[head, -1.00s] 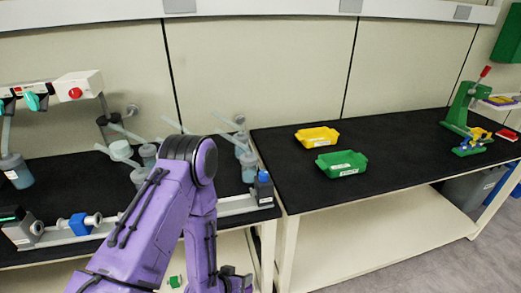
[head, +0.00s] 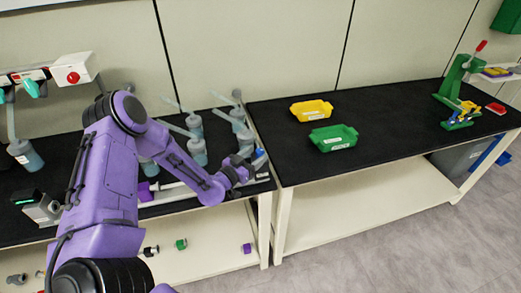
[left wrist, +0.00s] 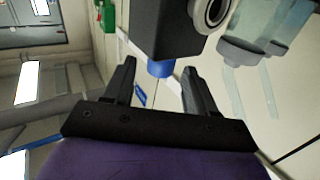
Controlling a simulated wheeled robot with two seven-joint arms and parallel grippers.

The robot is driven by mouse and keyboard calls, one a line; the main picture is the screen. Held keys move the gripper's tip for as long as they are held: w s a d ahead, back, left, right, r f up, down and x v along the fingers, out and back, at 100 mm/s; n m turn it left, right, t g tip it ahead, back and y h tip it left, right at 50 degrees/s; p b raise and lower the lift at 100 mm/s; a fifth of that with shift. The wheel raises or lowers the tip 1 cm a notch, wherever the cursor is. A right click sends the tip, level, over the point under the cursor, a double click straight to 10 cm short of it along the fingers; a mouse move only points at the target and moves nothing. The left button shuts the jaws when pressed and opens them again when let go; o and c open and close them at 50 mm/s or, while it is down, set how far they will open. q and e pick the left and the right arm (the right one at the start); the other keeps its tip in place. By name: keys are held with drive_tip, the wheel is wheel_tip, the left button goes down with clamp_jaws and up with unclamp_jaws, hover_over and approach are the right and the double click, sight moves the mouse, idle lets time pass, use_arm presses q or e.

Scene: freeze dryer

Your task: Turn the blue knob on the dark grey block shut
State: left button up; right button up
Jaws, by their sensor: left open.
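The dark grey block (head: 264,169) sits at the right end of the pale rail on the left bench, partly hidden by my left gripper (head: 250,167). Its blue knob (head: 259,154) shows just above the fingers in the head view. In the left wrist view the dark grey block (left wrist: 165,28) is at the top and the blue knob (left wrist: 161,68) points towards the gripper. My left gripper (left wrist: 159,68) is open, with one finger on each side of the knob's end and a gap on both sides. My right gripper is not in view.
Several grey-blue flasks (head: 196,150) with pale tubes stand close behind the rail. A yellow tray (head: 311,111) and a green tray (head: 333,138) lie on the right bench (head: 390,130). A green press (head: 452,78) stands at its far end. Small parts (head: 181,244) lie on the lower shelf.

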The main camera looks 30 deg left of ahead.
sight(257, 154)
use_arm(q)
drive_tip(key=shift+w+d, duration=0.2)
drive_tip(key=shift+w, duration=1.3)
drive_tip(key=c, duration=0.9)
